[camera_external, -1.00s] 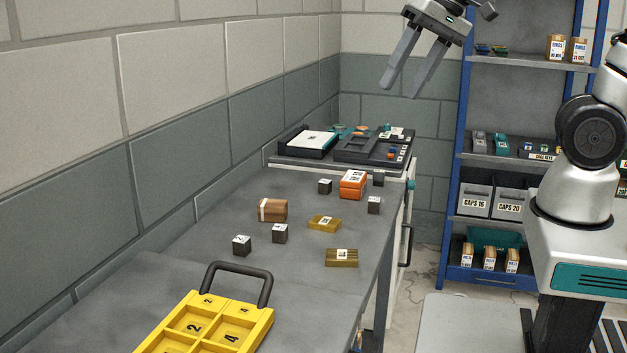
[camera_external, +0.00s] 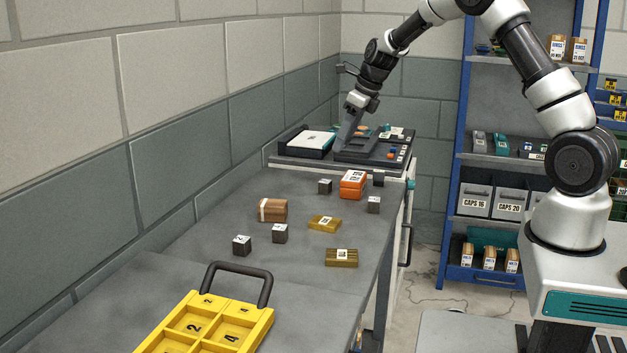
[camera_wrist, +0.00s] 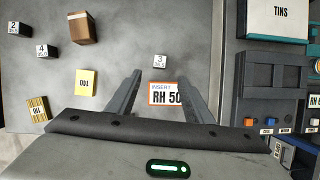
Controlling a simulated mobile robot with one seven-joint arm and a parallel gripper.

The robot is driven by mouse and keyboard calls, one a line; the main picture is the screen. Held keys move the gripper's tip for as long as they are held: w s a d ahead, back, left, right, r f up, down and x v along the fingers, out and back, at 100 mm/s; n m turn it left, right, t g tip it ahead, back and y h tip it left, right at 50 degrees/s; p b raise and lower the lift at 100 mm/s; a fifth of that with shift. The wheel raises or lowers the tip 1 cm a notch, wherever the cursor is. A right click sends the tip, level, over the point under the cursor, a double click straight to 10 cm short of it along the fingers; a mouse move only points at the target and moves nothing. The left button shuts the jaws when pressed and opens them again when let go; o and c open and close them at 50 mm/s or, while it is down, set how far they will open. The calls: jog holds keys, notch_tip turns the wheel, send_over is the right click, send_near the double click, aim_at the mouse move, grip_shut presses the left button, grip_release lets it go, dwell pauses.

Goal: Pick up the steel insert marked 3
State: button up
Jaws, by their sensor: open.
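The steel insert marked 3 (camera_wrist: 160,61) is a small dark cube with a white top label. In the external view the matching cube (camera_external: 325,186) stands on the grey bench, on the wall side of an orange box (camera_external: 352,184). The orange box's label, "INSERT RH 50" (camera_wrist: 164,94), shows between my fingers in the wrist view. My gripper (camera_wrist: 159,77) is open and empty, with the insert just beyond its fingertips in that view. In the external view my gripper (camera_external: 343,146) points down, high over the far part of the bench, apart from the insert.
Cubes marked 2 (camera_wrist: 13,28) and 4 (camera_wrist: 41,51), a brown block (camera_wrist: 83,28) and yellow blocks (camera_wrist: 87,82) lie left. Two more dark cubes (camera_external: 374,204) (camera_external: 378,178) flank the orange box. Dark trays (camera_external: 309,148) stand at the far end; a yellow carrier (camera_external: 240,268) is nearest.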

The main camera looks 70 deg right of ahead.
send_over(325, 181)
jog(key=s, duration=0.3)
jog(key=f, duration=0.7)
jog(key=shift+w+a+f, duration=0.1)
jog(key=shift+w+f, duration=0.15)
jog(key=shift+f, duration=0.05)
jog(key=x, duration=0.5)
jog(key=shift+s+f, duration=0.15)
grip_shut()
